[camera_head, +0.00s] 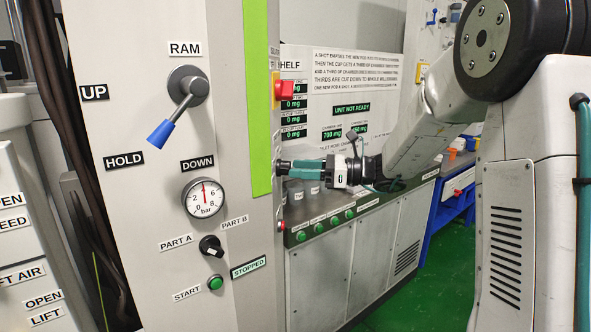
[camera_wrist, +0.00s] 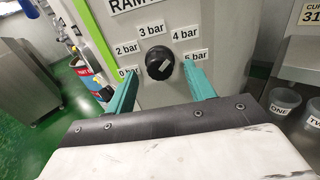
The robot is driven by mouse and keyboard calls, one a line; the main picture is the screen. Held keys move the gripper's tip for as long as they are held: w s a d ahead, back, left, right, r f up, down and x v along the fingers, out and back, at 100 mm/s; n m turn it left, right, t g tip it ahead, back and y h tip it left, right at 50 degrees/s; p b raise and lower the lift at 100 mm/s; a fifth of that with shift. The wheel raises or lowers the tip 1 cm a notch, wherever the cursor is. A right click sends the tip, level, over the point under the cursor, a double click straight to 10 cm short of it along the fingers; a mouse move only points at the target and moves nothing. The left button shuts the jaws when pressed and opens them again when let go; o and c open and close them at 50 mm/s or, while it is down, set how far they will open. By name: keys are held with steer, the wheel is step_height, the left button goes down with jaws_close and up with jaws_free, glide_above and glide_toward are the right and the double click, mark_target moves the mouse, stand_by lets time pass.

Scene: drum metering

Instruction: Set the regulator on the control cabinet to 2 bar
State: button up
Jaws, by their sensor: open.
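The regulator knob (camera_wrist: 159,62), black and round, is on the grey control cabinet (camera_wrist: 228,20) in the wrist view. Labels for 0, 2, 3, 4 and what looks like 6 bar surround it. A small pale mark shows on the knob, but I cannot tell which label it points to. My gripper (camera_wrist: 159,74) is open, with one teal finger on each side of the knob, apart from it in the picture. In the head view my gripper (camera_head: 291,168) is at the cabinet's right side. The pressure gauge (camera_head: 203,197) has its red needle pointing almost straight up, near 4.
The cabinet front has a RAM lever (camera_head: 178,103) with a blue handle, a black selector (camera_head: 211,246) and a green start button (camera_head: 215,283). A red button (camera_head: 284,91) sits above my gripper. Grey buckets (camera_wrist: 285,100) stand right in the wrist view.

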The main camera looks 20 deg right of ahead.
steer(key=shift+x, duration=0.9)
steer(key=c, duration=1)
steer(key=shift+n, duration=9.9)
